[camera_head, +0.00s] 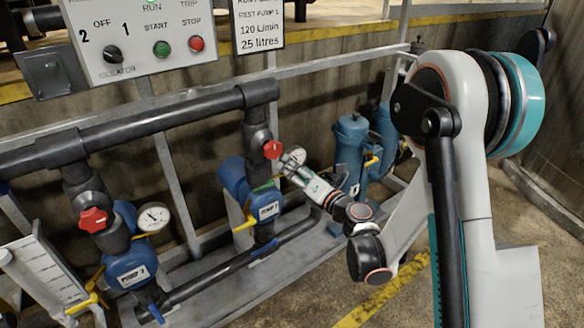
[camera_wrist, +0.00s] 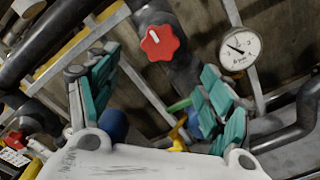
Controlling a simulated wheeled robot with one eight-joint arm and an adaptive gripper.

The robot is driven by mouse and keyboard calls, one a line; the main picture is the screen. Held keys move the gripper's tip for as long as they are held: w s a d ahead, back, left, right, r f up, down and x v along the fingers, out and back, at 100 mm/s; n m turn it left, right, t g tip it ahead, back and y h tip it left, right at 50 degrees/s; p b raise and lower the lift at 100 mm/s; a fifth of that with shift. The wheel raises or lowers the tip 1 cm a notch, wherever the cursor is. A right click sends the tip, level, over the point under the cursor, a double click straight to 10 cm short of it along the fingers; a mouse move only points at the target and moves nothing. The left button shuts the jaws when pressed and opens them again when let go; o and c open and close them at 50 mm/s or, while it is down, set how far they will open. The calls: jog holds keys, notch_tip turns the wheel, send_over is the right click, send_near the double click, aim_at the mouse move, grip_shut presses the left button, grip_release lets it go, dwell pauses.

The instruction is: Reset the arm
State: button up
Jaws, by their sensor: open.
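My arm reaches from the right side of the head view towards the pumps. My gripper (camera_head: 283,158) is beside the right-hand red valve knob (camera_head: 272,150), close to the pipe above the right pump (camera_head: 266,208). In the wrist view my gripper (camera_wrist: 160,100) has its two teal-padded fingers spread wide apart, with nothing held between them. The red knob (camera_wrist: 159,42) shows beyond the fingertips, near the top middle, with a white mark on it. From these frames I cannot tell for sure whether a finger touches the knob or pipe.
A second red knob (camera_head: 93,220) and a gauge (camera_head: 153,217) are at the left pump (camera_head: 125,262). A control box (camera_head: 140,45) hangs above. Blue filter housings (camera_head: 352,150) stand near my arm. Grey rails and black pipes surround the gripper. Open floor (camera_head: 400,300) lies at the lower right.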

jog(key=s+d+r+n+g+h, duration=0.2)
jog(key=s+r+n+g, duration=0.3)
jog(key=n, duration=0.6)
jog(key=s+d+r+n+h, duration=0.1)
jog(key=s+r+n, duration=0.3)
jog(key=s+n, duration=0.5)
jog(key=s+d+n+g+h, duration=0.1)
jog(key=s+d+n+h, duration=0.2)
jog(key=s+d+n, duration=0.3)
jog(key=s+d+f+n+g+h, duration=0.1)
jog(key=s+d+n+g+h, duration=0.1)
jog(key=s+d+n+h, duration=0.2)
jog(key=s+d+n, duration=0.3)
jog(key=s+n, duration=0.5)
jog(key=s, duration=0.1)
jog(key=shift+s+d+f, duration=0.15)
jog(key=shift+f, duration=0.1)
